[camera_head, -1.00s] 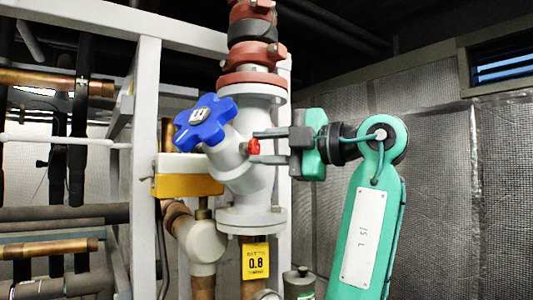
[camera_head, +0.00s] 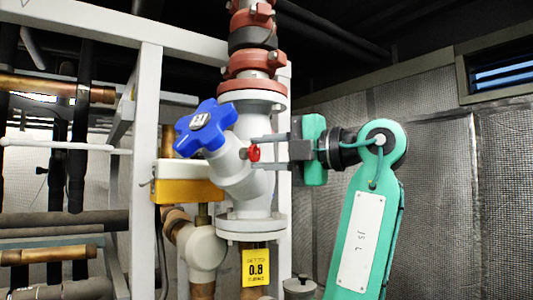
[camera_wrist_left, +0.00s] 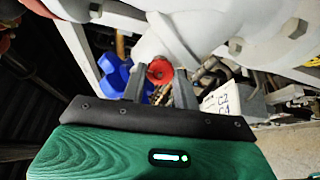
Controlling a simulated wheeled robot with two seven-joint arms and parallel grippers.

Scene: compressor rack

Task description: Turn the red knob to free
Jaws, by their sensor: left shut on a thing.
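The small red knob (camera_head: 254,153) sits on the right side of the white valve body (camera_head: 245,185). My left gripper (camera_head: 252,152) reaches it from the right, one finger above the knob and one below, and is shut on it. In the left wrist view the red knob (camera_wrist_left: 160,71) shows between the two dark fingertips (camera_wrist_left: 155,84). A blue star-shaped handwheel (camera_head: 205,128) is on the valve's left side. Any marking for the knob's position is not readable. My right gripper is not in view.
Red pipe couplings (camera_head: 252,65) rise above the valve. A yellow-and-white box (camera_head: 187,182) and a white frame post (camera_head: 146,170) stand to the left. A yellow 0.8 tag (camera_head: 256,267) hangs below. The mesh wall (camera_head: 440,140) lies behind my arm.

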